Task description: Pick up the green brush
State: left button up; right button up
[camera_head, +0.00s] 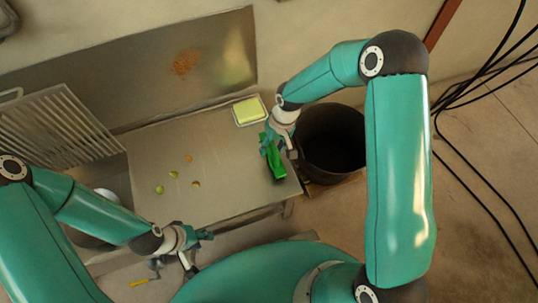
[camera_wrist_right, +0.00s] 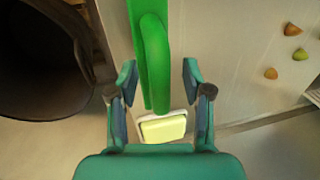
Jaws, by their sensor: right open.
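In the right wrist view the brush's green handle (camera_wrist_right: 156,62) runs between the two spread fingers of my right gripper (camera_wrist_right: 160,78), with gaps at both sides. Whether the fingertips reach down beside the handle is hard to tell. My left gripper (camera_head: 202,253) is open and empty in front of the table, well away from the brush.
A yellow block in a white dish (camera_head: 249,110) sits at the table's back right. Several small fruits (camera_head: 173,173) lie on the metal table (camera_head: 225,185). A dark bin (camera_head: 333,143) stands right of the table. A slatted rack (camera_head: 62,128) is at left. Black cables (camera_head: 480,75) cross the right side.

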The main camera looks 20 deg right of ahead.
grip_shut()
